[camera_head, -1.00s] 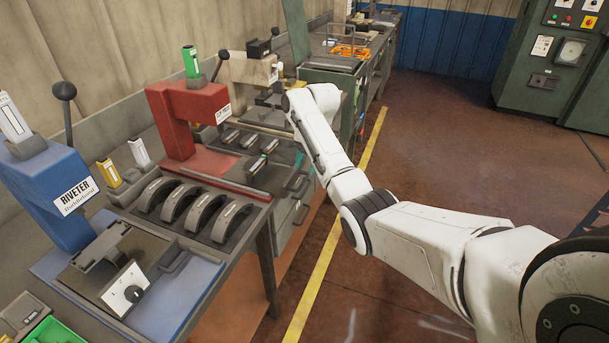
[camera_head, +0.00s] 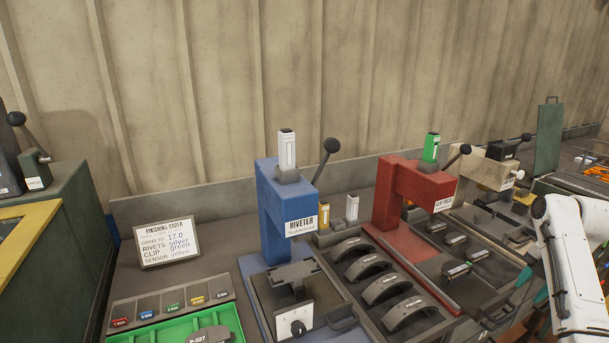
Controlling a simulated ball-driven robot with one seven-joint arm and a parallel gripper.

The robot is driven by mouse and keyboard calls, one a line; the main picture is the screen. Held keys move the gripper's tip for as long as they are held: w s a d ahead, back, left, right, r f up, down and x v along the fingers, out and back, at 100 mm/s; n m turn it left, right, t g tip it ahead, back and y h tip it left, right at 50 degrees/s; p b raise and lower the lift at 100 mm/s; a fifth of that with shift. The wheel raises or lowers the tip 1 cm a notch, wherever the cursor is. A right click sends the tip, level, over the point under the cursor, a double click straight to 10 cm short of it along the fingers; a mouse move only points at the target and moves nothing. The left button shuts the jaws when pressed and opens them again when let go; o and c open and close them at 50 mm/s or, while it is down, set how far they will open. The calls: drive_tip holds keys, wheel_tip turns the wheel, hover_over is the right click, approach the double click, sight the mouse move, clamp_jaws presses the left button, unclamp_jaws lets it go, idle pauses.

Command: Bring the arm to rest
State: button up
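My white arm (camera_head: 572,262) reaches up from the bottom right corner of the head view, in front of the right end of the bench. Only a piece of the arm shows. My gripper is not visible in this view, so whether it is open or shut is hidden.
The bench holds a blue riveter (camera_head: 275,215), a red clip press (camera_head: 400,205) and a beige machine (camera_head: 482,180). Several brake shoes (camera_head: 383,287) lie between riveter and press. A finishing order sign (camera_head: 167,243) and a green tray (camera_head: 165,330) are at left. A wall stands behind.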

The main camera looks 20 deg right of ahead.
drive_tip(key=a+f+m, duration=0.3)
drive_tip(key=a+f, duration=0.2)
drive_tip(key=a, duration=0.3)
drive_tip(key=s+a+f+m, duration=0.1)
drive_tip(key=a+f+m, duration=0.1)
drive_tip(key=a+f, duration=0.45)
drive_tip(key=a+f+m, duration=0.3)
drive_tip(key=a+f, duration=0.1)
drive_tip(key=a, duration=0.6)
drive_tip(key=s+a+f+m, duration=0.1)
drive_tip(key=s+a+m, duration=0.4)
drive_tip(key=s, duration=0.6)
drive_tip(key=s+a+f+m+g, duration=0.1)
drive_tip(key=s+a+m, duration=0.5)
drive_tip(key=s+a, duration=0.3)
drive_tip(key=shift+s+a+m, duration=0.3)
drive_tip(key=shift+s+a, duration=0.1)
drive_tip(key=shift+s, duration=0.6)
